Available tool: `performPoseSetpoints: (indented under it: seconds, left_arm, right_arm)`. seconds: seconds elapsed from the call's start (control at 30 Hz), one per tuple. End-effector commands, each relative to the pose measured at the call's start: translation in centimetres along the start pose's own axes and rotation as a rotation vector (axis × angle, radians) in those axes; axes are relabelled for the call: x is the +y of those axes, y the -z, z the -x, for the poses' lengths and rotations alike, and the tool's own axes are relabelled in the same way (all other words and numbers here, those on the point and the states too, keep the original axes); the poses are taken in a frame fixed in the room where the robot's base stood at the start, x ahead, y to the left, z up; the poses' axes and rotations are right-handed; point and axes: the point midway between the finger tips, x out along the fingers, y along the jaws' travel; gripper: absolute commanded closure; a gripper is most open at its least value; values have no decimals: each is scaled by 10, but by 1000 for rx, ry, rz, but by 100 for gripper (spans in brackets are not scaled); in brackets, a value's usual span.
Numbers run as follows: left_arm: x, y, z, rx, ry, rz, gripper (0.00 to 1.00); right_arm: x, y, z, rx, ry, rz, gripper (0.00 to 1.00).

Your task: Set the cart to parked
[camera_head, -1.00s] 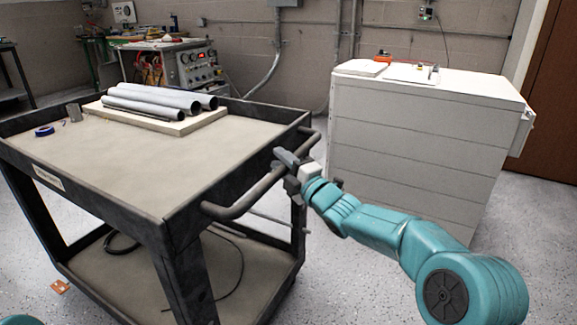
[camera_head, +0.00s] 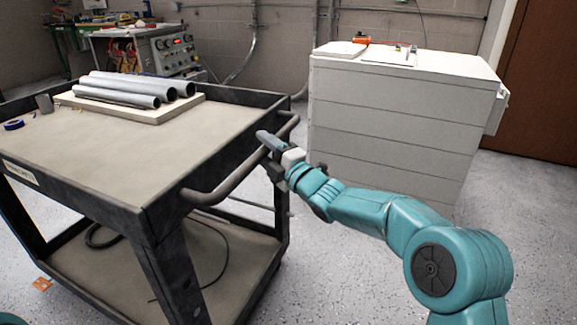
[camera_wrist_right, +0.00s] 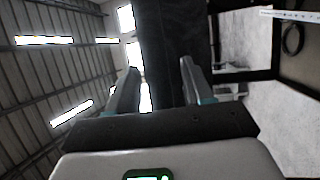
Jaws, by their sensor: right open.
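The cart (camera_head: 110,168) is a dark-framed two-shelf trolley filling the left and middle of the head view. Its dark tubular push handle (camera_head: 225,186) runs along its near right end. My right gripper (camera_head: 268,141) is at the upper part of this handle, with its fingers over or beside the bar; contact cannot be told. In the right wrist view, the open fingers (camera_wrist_right: 158,85) stand apart with a broad dark part of the cart (camera_wrist_right: 172,45) beyond and between them. My left gripper is not in view.
Grey pipes (camera_head: 135,88) lie on a board on the cart's top, near a blue tape roll (camera_head: 14,125). A cable lies on the lower shelf. A white cabinet (camera_head: 400,125) stands behind my right arm. Speckled floor (camera_head: 345,270) is clear in front.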

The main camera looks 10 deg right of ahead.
Motion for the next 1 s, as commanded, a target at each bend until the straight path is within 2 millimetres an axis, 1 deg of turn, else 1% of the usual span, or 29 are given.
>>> performPoseSetpoints:
  seconds: [0.17,0.4,0.5,0.6,0.77,1.0]
  left_arm:
    - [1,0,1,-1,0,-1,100]
    - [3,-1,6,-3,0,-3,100]
    - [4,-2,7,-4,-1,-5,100]
    - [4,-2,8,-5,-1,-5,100]
    - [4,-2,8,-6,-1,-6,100]
    - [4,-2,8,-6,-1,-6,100]
  right_arm:
    - [2,-1,38,-4,1,-2,49]
    - [2,-1,100,-4,1,-1,49]
    - [2,-1,122,-4,1,0,49]
    - [1,-1,137,-4,1,0,49]
    - [0,0,150,-1,0,0,49]
    - [0,0,152,-1,-1,0,49]
